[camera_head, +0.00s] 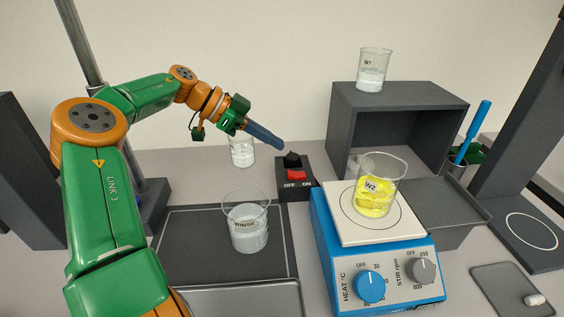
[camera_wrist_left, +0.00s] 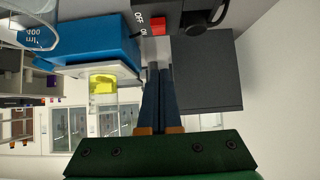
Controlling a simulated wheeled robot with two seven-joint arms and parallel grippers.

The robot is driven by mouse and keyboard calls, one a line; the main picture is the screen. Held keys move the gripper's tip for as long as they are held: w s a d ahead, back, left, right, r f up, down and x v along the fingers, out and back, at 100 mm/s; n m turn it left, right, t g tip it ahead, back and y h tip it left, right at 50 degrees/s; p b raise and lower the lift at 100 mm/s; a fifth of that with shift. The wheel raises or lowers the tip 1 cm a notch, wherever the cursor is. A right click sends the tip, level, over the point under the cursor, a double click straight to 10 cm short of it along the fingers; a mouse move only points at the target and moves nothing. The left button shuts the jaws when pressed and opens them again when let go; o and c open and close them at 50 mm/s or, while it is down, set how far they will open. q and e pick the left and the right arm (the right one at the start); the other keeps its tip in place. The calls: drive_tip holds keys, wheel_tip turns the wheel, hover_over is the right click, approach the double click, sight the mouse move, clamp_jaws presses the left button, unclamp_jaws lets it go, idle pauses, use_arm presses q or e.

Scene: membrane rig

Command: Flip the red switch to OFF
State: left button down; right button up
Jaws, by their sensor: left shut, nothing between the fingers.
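The red switch (camera_head: 296,175) sits on a small black box (camera_head: 295,191) marked OFF at left and ON at right. I cannot tell which side of it is pressed. A black knob (camera_head: 292,159) stands behind it on the box. My left gripper (camera_head: 281,146) is shut and empty, its dark blue fingers pointing down and right, just behind and above the box, apart from the red switch. In the left wrist view the shut fingers (camera_wrist_left: 160,72) show below the red switch (camera_wrist_left: 158,26). My right gripper is not clearly seen.
A blue hot plate (camera_head: 330,240) bears beaker W2 (camera_head: 376,187) with yellow liquid, right of the box. A RINSE beaker (camera_head: 246,228) stands on the dark mat (camera_head: 185,230). Another beaker (camera_head: 242,150) is behind. A grey shelf (camera_head: 395,97) bears beaker W7 (camera_head: 373,70).

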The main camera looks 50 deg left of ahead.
sight(288, 173)
use_arm(q)
drive_tip(key=x, duration=0.5)
drive_tip(key=shift+s+f, duration=0.1)
drive_tip(key=shift+f, duration=0.1)
drive_tip(key=shift+s+a+f+p, duration=0.2)
drive_tip(key=shift+f, duration=0.35)
drive_tip(key=shift+s+a+f+p, duration=0.2)
drive_tip(key=shift+f, duration=0.3)
drive_tip(key=shift+s+a+f, duration=0.2)
drive_tip(key=shift+f, duration=0.25)
drive_tip(key=shift+d, duration=0.1)
drive_tip(key=shift+s+a+f+t+h+b, duration=0.2)
drive_tip(key=shift+f+t+h+b, duration=0.15)
drive_tip(key=shift+f+t, duration=0.15)
drive_tip(key=shift+s+a+f+t+h+b, duration=0.15)
drive_tip(key=shift+f+t+h+b, duration=0.15)
drive_tip(key=shift+f+t, duration=0.2)
drive_tip(key=shift+r, duration=0.25)
drive_tip(key=shift+r+g+p, duration=0.3)
drive_tip(key=shift+r+p, duration=0.2)
drive_tip(key=shift+p, duration=0.15)
drive_tip(key=shift+r+p, duration=0.35)
